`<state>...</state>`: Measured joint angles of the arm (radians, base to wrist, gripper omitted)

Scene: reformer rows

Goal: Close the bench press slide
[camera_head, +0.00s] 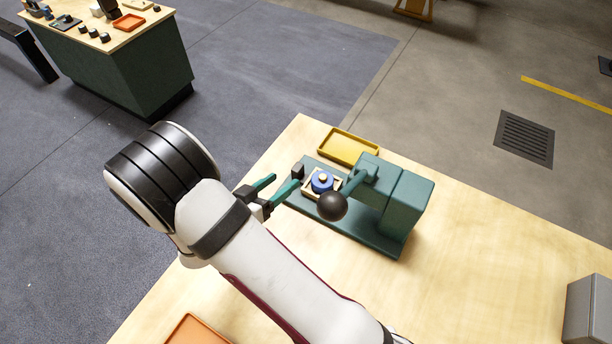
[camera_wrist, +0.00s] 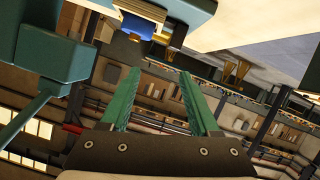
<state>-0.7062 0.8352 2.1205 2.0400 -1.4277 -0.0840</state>
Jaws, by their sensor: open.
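The bench press (camera_head: 403,195) is a green machine on a green base plate, standing on the wooden table. A lever with a black ball knob (camera_head: 332,206) reaches out from its head. My gripper (camera_head: 273,187) is open and empty, just left of the slide's handle end. In the wrist view, its green fingers (camera_wrist: 153,92) are spread, with the dark handle (camera_wrist: 126,47) beyond them and the blue part above. Contact cannot be told.
A yellow tray (camera_head: 349,147) lies behind the press. A grey box (camera_head: 590,310) stands at the right.

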